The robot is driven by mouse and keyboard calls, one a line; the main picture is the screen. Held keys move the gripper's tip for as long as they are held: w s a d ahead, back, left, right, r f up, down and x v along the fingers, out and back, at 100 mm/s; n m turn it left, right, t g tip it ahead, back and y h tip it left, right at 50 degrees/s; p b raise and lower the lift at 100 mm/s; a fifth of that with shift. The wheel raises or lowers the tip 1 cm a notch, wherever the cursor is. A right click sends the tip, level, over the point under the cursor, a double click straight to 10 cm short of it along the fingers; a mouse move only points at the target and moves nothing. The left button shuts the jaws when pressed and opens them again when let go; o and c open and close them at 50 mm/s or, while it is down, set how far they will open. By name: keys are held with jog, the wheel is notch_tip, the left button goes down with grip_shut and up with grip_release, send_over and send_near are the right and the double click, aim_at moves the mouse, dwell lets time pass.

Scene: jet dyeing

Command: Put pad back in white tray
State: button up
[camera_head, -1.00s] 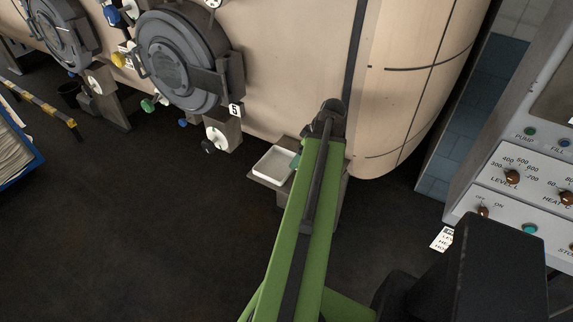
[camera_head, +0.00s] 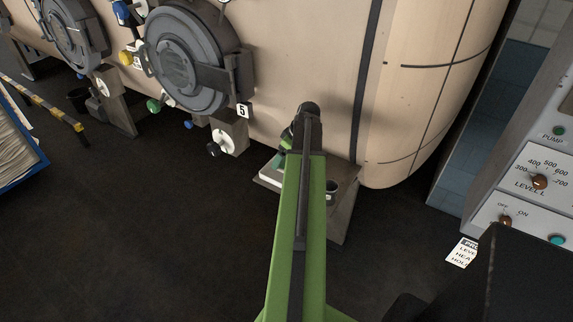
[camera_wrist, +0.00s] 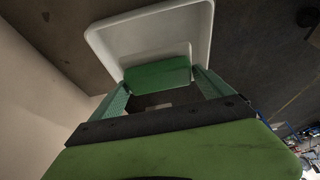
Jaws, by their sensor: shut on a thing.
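My gripper (camera_wrist: 160,77) is shut on the pad (camera_wrist: 157,74), a green block with a pale layer along its far side. The two teal fingers hold it from either side. The white tray (camera_wrist: 105,42) lies just beyond the pad in the wrist view, and the pad overlaps its inside there. I cannot tell whether the pad touches the tray. In the head view my arm hides most of the white tray (camera_head: 268,181), and the pad cannot be made out. A bit of my gripper (camera_head: 283,152) shows above the tray.
The tray rests on a grey stand (camera_head: 345,195) with a small dark cup (camera_head: 332,188) on it. The large beige vessel (camera_head: 295,60) rises right behind. A control panel (camera_head: 535,185) stands at the right. The dark floor (camera_head: 130,230) at the front left is clear.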

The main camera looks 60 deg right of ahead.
notch_tip(320, 180, down, 4)
jog(key=b, duration=0.4)
jog(key=shift+f, duration=0.2)
jog(key=shift+r, duration=0.25)
jog(key=shift+c, duration=0.6)
jog(key=shift+f, duration=0.15)
jog(key=o, duration=1)
jog(key=shift+o, duration=0.2)
jog(key=p+v, duration=1.1)
jog(key=v, duration=0.1)
